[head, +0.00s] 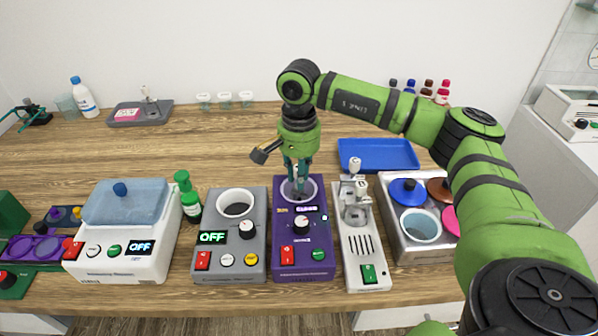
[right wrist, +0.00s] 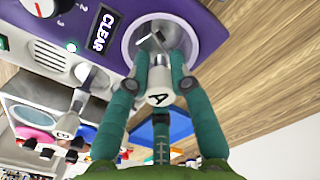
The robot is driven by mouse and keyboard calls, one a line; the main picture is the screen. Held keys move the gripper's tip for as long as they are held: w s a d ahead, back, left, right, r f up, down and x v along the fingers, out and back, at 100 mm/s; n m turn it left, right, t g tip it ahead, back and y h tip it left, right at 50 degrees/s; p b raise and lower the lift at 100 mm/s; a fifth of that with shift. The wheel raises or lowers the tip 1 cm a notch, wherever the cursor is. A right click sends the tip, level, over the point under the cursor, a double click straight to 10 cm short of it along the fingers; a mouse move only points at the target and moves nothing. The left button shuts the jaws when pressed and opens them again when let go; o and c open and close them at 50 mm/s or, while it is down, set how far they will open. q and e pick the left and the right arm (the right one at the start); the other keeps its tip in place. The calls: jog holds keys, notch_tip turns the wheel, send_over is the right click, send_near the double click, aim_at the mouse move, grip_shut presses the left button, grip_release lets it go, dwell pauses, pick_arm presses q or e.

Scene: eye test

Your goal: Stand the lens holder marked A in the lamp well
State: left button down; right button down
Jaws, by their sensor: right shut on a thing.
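The purple instrument (head: 303,262) stands mid-bench with a round, grey-rimmed well (head: 315,188) in its top; its display reads CLEAR in the right wrist view. The well also shows in the right wrist view (right wrist: 196,28). My right gripper (head: 298,184) reaches down over this well. In the right wrist view its teal fingers are shut on a pale lens holder marked A (right wrist: 159,96). The holder's far end is at the well's mouth; I cannot tell whether it touches the bottom. My left gripper is not in view.
A white instrument (head: 362,250) with a holder marked B (right wrist: 64,124) stands close on the right. A grey instrument (head: 230,256) with an open well stands close on the left. A blue tray (head: 378,153) lies behind.

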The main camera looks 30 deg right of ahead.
jog(key=shift+f, duration=0.25)
dwell(0.7)
jog(key=c, duration=1)
grip_release()
jog(key=shift+o, duration=0.3)
jog(key=shift+o, duration=1.1)
jog(key=shift+r+p, duration=1.65)
jog(key=shift+r, duration=1.35)
